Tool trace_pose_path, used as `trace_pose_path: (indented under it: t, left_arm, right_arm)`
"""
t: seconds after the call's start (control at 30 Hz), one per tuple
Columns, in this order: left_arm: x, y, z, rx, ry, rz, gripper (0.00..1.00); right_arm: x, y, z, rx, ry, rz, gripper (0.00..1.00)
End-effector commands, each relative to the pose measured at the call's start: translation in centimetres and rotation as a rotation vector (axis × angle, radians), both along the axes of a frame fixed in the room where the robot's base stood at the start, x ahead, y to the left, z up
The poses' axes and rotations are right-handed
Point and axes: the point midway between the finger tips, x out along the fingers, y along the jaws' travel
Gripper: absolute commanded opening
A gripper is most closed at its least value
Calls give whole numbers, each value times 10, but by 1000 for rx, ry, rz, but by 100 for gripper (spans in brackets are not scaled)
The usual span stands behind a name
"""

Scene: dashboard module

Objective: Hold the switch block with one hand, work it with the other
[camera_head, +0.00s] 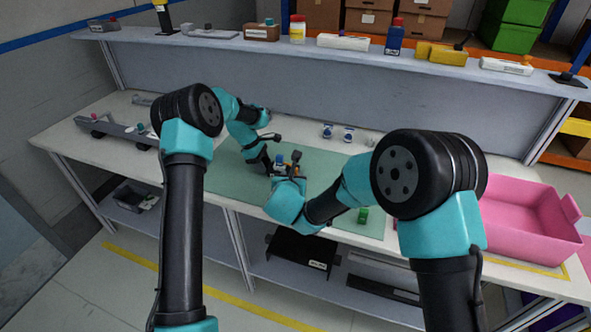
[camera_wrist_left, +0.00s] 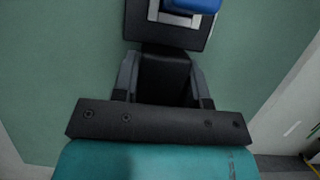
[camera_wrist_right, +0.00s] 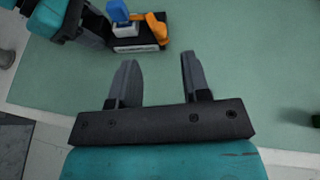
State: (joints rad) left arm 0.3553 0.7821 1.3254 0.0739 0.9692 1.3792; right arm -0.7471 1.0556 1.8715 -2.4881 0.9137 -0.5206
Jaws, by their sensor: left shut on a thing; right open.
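The switch block is black with a blue switch part and an orange lever. In the head view the block (camera_head: 281,164) stands on the green mat (camera_head: 225,180), partly hidden by my arms. In the left wrist view my left gripper (camera_wrist_left: 163,66) is shut on a dark part at the near end of the block (camera_wrist_left: 200,36). The blue part (camera_wrist_left: 192,5) shows at the top edge. In the right wrist view the block (camera_wrist_right: 140,44) lies beyond my right gripper (camera_wrist_right: 157,58), which is open, empty and apart from it. The orange lever (camera_wrist_right: 158,27) is on the block's right side.
A small green block (camera_head: 363,215) lies on the mat's front right. A pink bin (camera_head: 530,222) stands at the right. A grey rack (camera_head: 118,133) lies at the left. Two small blue-and-white items (camera_head: 338,132) stand behind the mat. A shelf (camera_head: 340,54) with several items runs along the back.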

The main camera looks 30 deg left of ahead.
Motion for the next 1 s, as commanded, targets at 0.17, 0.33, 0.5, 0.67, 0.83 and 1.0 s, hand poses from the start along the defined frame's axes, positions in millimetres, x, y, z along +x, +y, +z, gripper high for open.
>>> trace_pose_path:
  t: [0.17, 0.33, 0.5, 0.67, 0.83, 1.0]
  left_arm:
    - [0, 0, 0, 0, -1, 0, 2]
    - [0, 0, 0, 0, -1, 0, 2]
    - [0, 0, 0, 0, 0, 0, 2]
    - [0, 0, 0, 0, 0, 0, 2]
    - [0, 0, 0, 0, 0, 0, 2]
    - [0, 0, 0, 0, 0, 0, 2]
  right_arm:
    - [27, 9, -13, 1, 0, -1, 43]
    - [52, 18, -24, 1, 0, 0, 43]
    - [71, 25, -32, 1, 0, 0, 43]
    - [79, 28, -35, 0, 0, 0, 43]
    - [80, 28, -35, -1, 0, 1, 43]
    - [80, 28, -35, 0, 0, 1, 38]
